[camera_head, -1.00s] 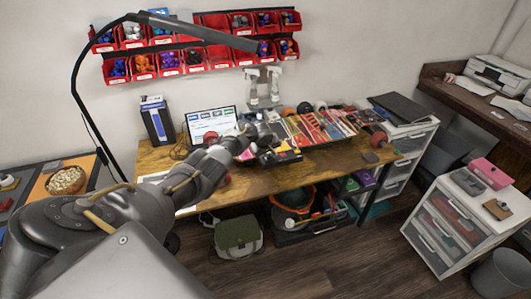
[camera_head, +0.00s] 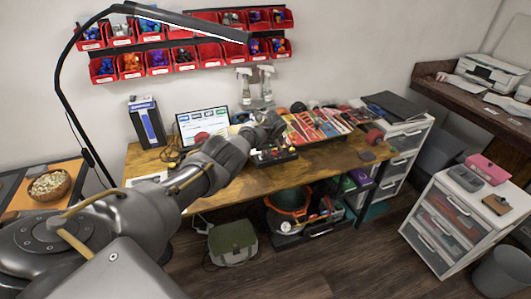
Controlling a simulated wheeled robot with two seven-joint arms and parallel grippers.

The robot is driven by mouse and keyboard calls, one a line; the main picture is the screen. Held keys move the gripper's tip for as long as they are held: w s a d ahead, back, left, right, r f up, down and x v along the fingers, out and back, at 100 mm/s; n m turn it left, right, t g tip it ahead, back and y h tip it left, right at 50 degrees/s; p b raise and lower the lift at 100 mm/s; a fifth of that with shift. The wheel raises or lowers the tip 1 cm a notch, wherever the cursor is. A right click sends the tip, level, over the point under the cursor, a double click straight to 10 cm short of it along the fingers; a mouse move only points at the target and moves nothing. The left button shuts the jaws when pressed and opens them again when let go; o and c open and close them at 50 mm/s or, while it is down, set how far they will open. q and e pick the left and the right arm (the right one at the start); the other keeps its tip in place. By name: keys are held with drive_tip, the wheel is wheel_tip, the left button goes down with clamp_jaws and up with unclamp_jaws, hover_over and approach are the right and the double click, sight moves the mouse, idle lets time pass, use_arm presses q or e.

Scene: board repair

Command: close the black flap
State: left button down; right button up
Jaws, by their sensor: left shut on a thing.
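My left gripper (camera_head: 270,130) reaches over the workbench from the left, just above and behind a small black device (camera_head: 274,155) with coloured spots on top. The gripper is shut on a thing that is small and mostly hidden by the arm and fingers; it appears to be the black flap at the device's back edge. The flap's outline and angle cannot be made out. My right gripper is not in view.
A laptop (camera_head: 203,125) stands behind my left arm on the wooden workbench (camera_head: 225,188). A red tool tray (camera_head: 313,127) is just right of the gripper. Spray bottles (camera_head: 267,83) stand behind. A lamp arm (camera_head: 185,22) hangs over the left side.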

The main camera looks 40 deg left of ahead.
sight(267, 159)
use_arm(q)
drive_tip(key=c, duration=1.4)
unclamp_jaws()
drive_tip(key=p+v, duration=0.2)
drive_tip(key=v, duration=0.1)
drive_tip(key=shift+w+r, duration=0.1)
drive_tip(key=shift+r, duration=0.1)
drive_tip(key=v, duration=0.7)
drive_tip(key=shift+r, duration=0.2)
drive_tip(key=shift+d+f, duration=0.15)
